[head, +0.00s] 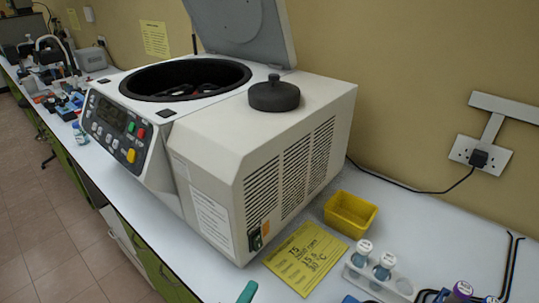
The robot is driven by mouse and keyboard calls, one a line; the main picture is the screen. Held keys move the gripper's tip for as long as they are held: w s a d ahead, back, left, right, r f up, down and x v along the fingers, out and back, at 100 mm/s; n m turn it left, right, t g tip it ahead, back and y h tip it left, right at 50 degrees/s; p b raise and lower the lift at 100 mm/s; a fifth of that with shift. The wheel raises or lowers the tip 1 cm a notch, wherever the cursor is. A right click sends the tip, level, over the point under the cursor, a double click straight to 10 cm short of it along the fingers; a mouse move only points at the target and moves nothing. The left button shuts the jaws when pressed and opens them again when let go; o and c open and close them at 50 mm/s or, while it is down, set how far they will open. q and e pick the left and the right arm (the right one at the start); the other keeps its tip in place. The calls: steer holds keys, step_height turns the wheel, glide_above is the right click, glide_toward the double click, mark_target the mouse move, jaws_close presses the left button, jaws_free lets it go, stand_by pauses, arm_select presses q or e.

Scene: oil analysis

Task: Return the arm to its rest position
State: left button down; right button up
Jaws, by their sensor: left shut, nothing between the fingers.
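A small teal tip (247,292) pokes in at the bottom edge, in front of the centrifuge. It appears to be the end of my left gripper, shut and empty; the rest of it is cut off by the frame. It is apart from the yellow card and the tube rack. My right gripper is not in view. The white centrifuge (215,150) stands on the bench with its grey lid (245,25) raised and its dark round bowl (185,80) open. A black knobbed cover (274,94) rests on its top at the right.
A yellow instruction card (306,257) lies before the centrifuge, with a yellow tray (350,213) behind it. A white rack (378,276) holds capped tubes at the lower right. Black cables run along the bench. A small bottle (79,132) stands near the bench's left edge.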

arm_select(q)
steer(key=a+n+y, duration=0.1)
steer(key=a+n, duration=0.1)
steer(key=a+f+n+y, duration=0.1)
steer(key=n+y, duration=0.1)
steer(key=w+a+f+n+g+y, duration=0.1)
steer(key=a+n, duration=0.1)
steer(key=shift+a+f, duration=0.1)
steer(key=shift+a, duration=0.2)
steer(key=s+a+f+n+g+y, duration=0.1)
steer(key=s+a+f+n+g, duration=0.3)
steer(key=s+f+n+g, duration=0.25)
steer(key=s+a+f+n+g+y, duration=0.2)
steer(key=s+a+f+n+g, duration=0.15)
steer(key=s+n+g, duration=0.4)
step_height(320, 180, down, 24)
steer(key=s, duration=0.1)
steer(key=s+a+f, duration=0.2)
steer(key=s+f, duration=0.6)
steer(key=s+a+f, duration=0.1)
steer(key=s+f, duration=0.7)
steer(key=shift+s+a+f+g, duration=0.3)
steer(key=shift+s+a, duration=0.05)
steer(key=shift+s, duration=0.05)
